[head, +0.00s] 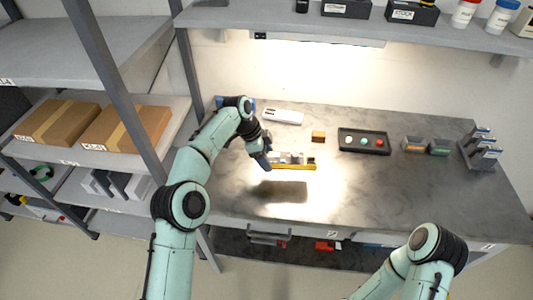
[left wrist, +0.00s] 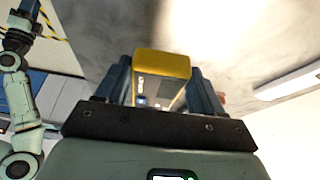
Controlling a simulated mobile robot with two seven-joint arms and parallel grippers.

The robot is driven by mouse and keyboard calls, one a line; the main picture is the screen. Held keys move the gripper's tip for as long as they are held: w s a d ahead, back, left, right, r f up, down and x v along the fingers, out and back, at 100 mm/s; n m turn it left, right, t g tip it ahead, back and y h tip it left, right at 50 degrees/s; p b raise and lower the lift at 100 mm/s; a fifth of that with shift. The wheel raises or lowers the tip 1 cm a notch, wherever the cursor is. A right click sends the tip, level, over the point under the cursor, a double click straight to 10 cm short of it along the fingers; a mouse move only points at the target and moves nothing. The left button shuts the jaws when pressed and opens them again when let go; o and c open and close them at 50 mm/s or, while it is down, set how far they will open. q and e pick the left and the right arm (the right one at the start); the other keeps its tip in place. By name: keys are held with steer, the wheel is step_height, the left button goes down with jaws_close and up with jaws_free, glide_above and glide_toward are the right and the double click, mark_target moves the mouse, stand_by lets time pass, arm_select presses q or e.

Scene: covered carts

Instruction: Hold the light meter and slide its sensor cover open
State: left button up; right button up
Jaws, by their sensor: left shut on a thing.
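My left gripper (head: 268,155) is shut on the light meter (head: 296,166), a grey and yellow device held above the grey worktop. Its dark shadow lies on the worktop just in front. In the left wrist view the meter's yellow end (left wrist: 162,65) sits between the two blue-grey fingers of the left gripper (left wrist: 166,88), with a glassy recessed face below it. I cannot tell which part is the sensor cover or how far open it stands. My right arm shows at the lower right of the head view; its gripper is out of that frame.
On the worktop (head: 405,190) stand a white device (head: 283,117), a small orange-brown block (head: 318,137), a black tray (head: 344,146) with coloured round pieces, two small bins (head: 414,145) and a grey rack (head: 481,150). A shelf (head: 300,22) overhangs the back. The front right worktop is clear.

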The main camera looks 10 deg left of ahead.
mark_target(270, 176)
arm_select(q)
steer(key=shift+f+b, duration=0.45)
steer(key=shift+f, duration=3.05)
steer(key=shift+f, duration=0.1)
steer(key=o, duration=1.3)
